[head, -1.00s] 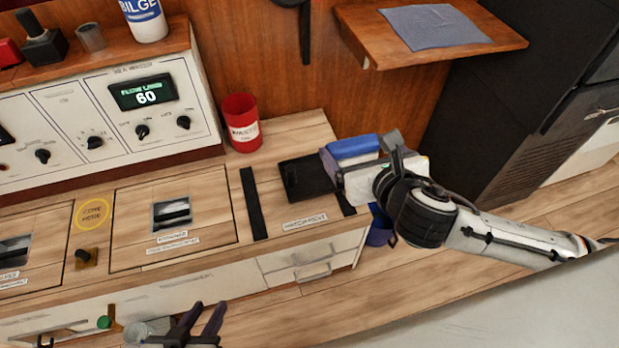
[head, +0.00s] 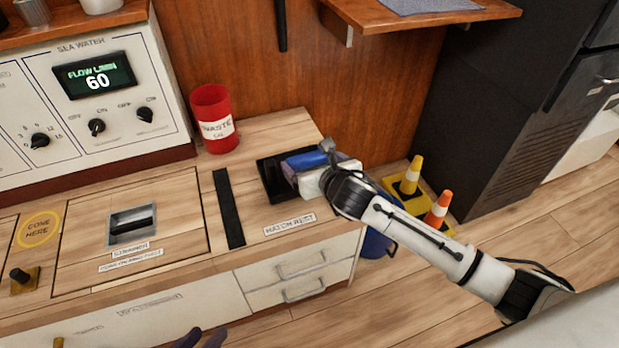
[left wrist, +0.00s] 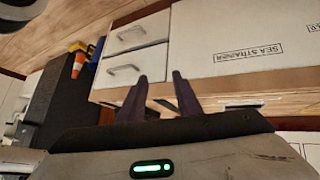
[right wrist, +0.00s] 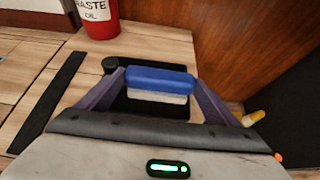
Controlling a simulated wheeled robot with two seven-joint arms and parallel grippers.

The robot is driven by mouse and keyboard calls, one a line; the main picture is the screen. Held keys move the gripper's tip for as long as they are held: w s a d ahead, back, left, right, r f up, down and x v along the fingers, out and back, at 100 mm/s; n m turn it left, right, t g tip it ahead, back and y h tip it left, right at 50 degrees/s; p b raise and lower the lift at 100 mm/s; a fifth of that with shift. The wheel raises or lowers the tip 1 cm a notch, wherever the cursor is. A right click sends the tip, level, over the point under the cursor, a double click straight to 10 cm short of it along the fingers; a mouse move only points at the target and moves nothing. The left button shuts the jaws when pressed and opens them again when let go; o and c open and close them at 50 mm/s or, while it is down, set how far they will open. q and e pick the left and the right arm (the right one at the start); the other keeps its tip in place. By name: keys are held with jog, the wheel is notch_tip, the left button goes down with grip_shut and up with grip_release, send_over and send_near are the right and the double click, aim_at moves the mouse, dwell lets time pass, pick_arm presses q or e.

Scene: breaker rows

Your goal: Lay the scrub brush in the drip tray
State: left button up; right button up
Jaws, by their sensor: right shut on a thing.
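The scrub brush, with a blue back (head: 306,160) and pale bristles, is held in my right gripper (head: 318,168). In the right wrist view the brush (right wrist: 160,76) lies crosswise between the two fingers, bristles down. The black drip tray (head: 268,182) sits on the wooden counter. The brush is over the tray and hides part of it; I cannot tell whether they touch. The tray (right wrist: 128,106) shows behind and below the brush in the right wrist view. My left gripper (left wrist: 158,80) is open and empty, low in front of the counter; its fingertips show at the head view's bottom edge.
A red waste can (head: 214,118) stands on the counter left of the tray, against the wall. A black strip (head: 229,208) lies left of the tray. A wooden shelf (head: 425,16) juts out above. Cones (head: 438,208) and a blue bucket (head: 376,242) are beyond the counter's right end.

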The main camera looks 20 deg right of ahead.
notch_tip(320, 180, down, 4)
jog(key=shift+r+b, duration=0.15)
jog(key=shift+b, duration=0.7)
pick_arm(q)
jog(key=shift+d+f+m+g, duration=0.3)
jog(key=shift+d+f+g, duration=0.1)
jog(key=shift+d+f, duration=0.1)
